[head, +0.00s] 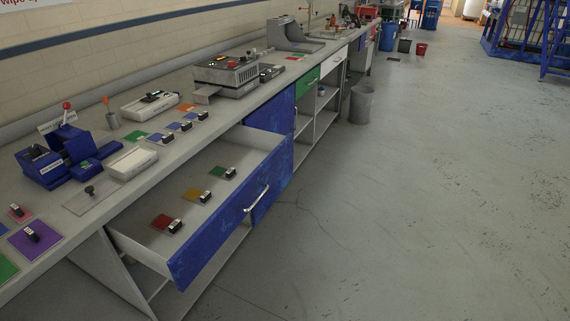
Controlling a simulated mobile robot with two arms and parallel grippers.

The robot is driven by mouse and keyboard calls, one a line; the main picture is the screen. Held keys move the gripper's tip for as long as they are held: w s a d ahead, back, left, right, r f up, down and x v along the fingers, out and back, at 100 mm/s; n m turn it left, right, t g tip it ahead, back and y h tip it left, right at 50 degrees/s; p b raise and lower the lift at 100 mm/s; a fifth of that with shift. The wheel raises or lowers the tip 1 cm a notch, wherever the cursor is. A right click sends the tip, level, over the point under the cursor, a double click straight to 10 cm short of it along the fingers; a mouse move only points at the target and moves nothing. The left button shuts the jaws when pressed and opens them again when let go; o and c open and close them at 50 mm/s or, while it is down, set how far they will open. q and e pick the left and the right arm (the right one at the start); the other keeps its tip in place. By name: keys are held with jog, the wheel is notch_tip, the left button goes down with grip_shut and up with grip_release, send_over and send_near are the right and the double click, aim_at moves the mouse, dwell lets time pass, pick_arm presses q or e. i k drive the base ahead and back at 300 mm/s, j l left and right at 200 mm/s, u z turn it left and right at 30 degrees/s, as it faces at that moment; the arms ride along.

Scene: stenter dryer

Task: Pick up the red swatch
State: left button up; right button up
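A red swatch (160,221) lies flat in the open drawer (135,248), toward its near end. A small black-and-white block (176,226) sits on its right corner. A yellow swatch (190,194) and a green swatch (217,171) lie farther back in the same drawer, each with a similar block. Another swatch, pinkish red (18,216), lies on the counter at the far left, also with a block on it. Neither of my grippers is in view.
The counter (265,102) holds a blue device (68,153), white scales (149,106), a grey machine (226,73) and several other swatches. The blue drawer front (225,222) juts into the aisle. A grey bin (361,104) stands farther back. The floor (430,210) at right is clear.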

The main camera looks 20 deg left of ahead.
aim_at(166, 222)
jog(key=u, duration=1.35)
